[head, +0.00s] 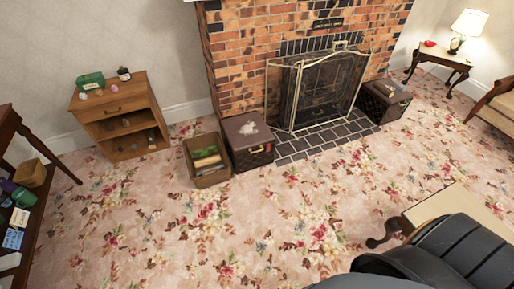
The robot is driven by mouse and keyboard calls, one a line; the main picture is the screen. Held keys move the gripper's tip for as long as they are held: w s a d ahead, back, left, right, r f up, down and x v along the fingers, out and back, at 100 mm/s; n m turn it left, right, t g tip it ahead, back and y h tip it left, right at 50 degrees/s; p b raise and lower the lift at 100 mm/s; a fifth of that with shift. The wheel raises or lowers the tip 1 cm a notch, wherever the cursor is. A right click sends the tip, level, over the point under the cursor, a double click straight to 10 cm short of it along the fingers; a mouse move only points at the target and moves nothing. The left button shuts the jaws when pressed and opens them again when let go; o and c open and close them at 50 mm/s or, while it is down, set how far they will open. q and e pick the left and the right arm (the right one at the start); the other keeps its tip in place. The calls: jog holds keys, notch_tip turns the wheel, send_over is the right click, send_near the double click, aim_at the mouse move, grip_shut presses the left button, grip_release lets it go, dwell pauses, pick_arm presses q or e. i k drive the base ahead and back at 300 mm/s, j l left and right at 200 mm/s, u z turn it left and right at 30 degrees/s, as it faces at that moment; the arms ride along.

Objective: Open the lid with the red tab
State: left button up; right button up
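A dark brown lidded box (239,145) stands on the carpet left of the hearth, with a pale motif on its closed top and a light clasp on its front. A second dark brown box (378,108) stands at the right end of the hearth, and its top looks closed. Neither of my grippers is in view.
An open box of books (213,179) touches or nearly touches the left brown box. A metal fire screen (319,90) stands on the dark tiled hearth (318,140). A wooden cabinet (108,134) is at left. The middle carpet is clear.

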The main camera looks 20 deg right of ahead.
aim_at(246, 131)
jog(key=i+l+u, duration=0.1)
jog(key=i+l, duration=0.2)
jog(key=i+l+u, duration=0.1)
jog(key=i+l, duration=0.15)
jog(key=l, duration=0.25)
jog(key=i+l+u, duration=0.1)
jog(key=i+l, duration=0.15)
jog(key=l, duration=0.15)
jog(key=i+l, duration=0.25)
jog(key=l, duration=0.2)
jog(key=j+u, duration=0.05)
